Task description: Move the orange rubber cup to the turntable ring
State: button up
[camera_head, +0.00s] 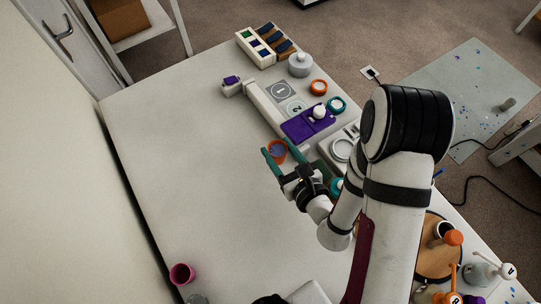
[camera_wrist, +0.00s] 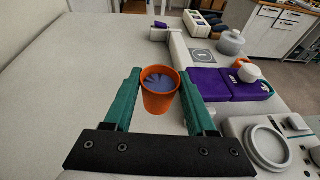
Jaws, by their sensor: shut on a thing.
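The orange rubber cup (camera_head: 278,152) is upright between the green fingers of my gripper (camera_head: 279,146), left of the purple mat. In the wrist view the cup (camera_wrist: 159,98) shows blue-purple contents inside its orange rim. My gripper (camera_wrist: 159,74) is shut on the cup, one finger on each side. Whether the cup's base touches the table cannot be told. A round grey plate with a raised ring (camera_head: 341,149) is on a white device right of the cup, partly behind my arm; it also shows in the wrist view (camera_wrist: 268,144). I cannot tell surely that it is the turntable ring.
A purple mat (camera_head: 297,129) with a small white container (camera_head: 319,112) lies beyond the cup. Orange (camera_head: 318,87) and teal (camera_head: 336,105) round pieces, a grey lidded jar (camera_head: 300,65) and a white rack (camera_head: 258,50) stand farther back. The table (camera_head: 190,150) is clear on the left.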

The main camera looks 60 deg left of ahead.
aim_at(278, 154)
jog(key=shift+s+a+f, duration=0.75)
jog(key=shift+a+f, duration=0.15)
jog(key=shift+f, duration=1.85)
jog(key=o, duration=1.3)
jog(key=shift+o, duration=0.2)
